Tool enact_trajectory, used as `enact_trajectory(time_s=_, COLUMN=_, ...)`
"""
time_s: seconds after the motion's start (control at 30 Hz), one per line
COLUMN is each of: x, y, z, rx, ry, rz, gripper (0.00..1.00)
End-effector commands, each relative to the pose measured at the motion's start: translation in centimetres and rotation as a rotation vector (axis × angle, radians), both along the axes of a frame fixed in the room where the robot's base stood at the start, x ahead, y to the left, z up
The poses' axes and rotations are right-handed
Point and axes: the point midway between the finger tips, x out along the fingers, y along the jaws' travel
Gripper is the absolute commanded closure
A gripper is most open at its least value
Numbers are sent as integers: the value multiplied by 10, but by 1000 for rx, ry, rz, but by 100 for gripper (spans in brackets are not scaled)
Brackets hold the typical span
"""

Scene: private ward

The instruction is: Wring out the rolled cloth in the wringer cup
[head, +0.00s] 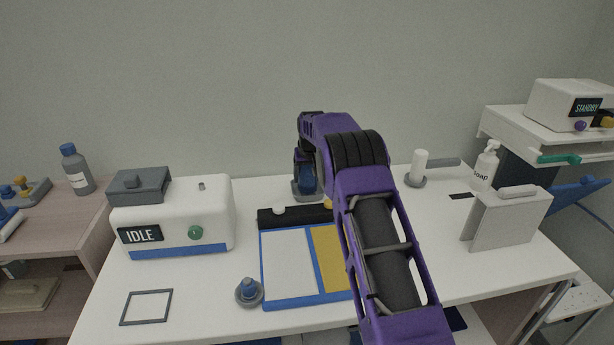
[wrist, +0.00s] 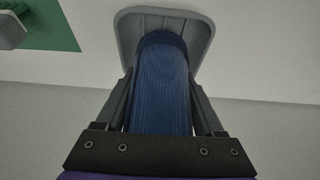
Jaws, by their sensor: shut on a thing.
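The blue rolled cloth (wrist: 162,85) is upright between the two fingers of my gripper (wrist: 165,110) in the wrist view. My gripper is shut on it. Its far end stands at a grey square-rimmed holder (wrist: 128,24), which appears to be the wringer cup; how deep it sits inside is hidden. In the head view, the cloth (head: 306,179) and the grey cup (head: 298,195) show at the back of the white table, below my bent wrist. My purple arm hides part of this area, and the fingers are hard to make out there.
A white machine reading IDLE (head: 180,222) stands left of the cup. A blue-edged tray (head: 285,262) lies in front, with a small blue-topped piece (head: 249,291) beside it. A grey post (head: 419,166), soap bottle (head: 485,165) and grey-white panel stand (head: 508,220) are at right.

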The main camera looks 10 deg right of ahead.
Motion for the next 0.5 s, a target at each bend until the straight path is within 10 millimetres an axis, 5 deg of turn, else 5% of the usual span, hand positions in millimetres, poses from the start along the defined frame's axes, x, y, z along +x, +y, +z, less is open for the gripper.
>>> enact_trajectory(time_s=0.5, x=0, y=0, z=-5, rx=0, ry=-1, rz=0, gripper=100)
